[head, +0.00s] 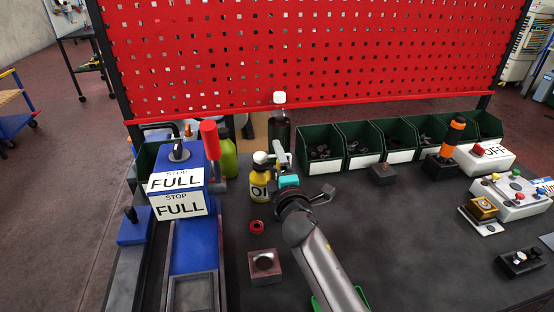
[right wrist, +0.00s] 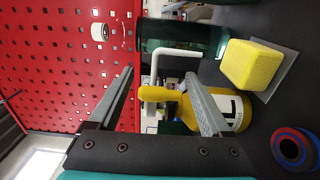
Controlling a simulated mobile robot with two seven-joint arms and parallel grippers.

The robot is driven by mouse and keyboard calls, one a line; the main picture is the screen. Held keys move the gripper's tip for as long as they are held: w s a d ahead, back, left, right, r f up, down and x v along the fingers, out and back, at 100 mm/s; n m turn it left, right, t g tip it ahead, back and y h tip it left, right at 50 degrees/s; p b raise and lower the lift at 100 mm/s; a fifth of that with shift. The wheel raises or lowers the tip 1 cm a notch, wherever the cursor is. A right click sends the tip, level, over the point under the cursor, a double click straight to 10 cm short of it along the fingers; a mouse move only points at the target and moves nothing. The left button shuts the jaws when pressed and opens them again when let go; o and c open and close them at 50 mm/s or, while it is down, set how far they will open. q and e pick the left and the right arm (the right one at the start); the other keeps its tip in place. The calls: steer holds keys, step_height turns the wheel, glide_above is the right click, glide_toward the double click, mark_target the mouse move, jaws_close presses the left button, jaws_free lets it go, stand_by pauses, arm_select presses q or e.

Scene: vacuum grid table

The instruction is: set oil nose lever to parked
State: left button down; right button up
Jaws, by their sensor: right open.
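The yellow oil bottle (head: 260,190) stands upright on the dark table with a partly visible "OI" label. Its pale top sits beside the right gripper. In the right wrist view the yellow bottle (right wrist: 238,108) lies sideways in the picture, with its yellow nose and a bent white lever (right wrist: 165,57) showing between and beyond the fingers. My right gripper (head: 281,156) is just right of the bottle's top. In the right wrist view the gripper (right wrist: 160,78) is open, its fingers apart; contact with the lever cannot be told. My left gripper is out of view.
A dark bottle with a white cap (head: 279,126) stands behind the gripper. Green bins (head: 358,146) line the back under the red pegboard (head: 310,50).

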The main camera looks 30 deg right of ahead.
steer(key=shift+w+d, duration=0.2)
steer(key=shift+w, duration=0.4)
steer(key=shift+c, duration=0.2)
jaws_close()
stand_by(0.5)
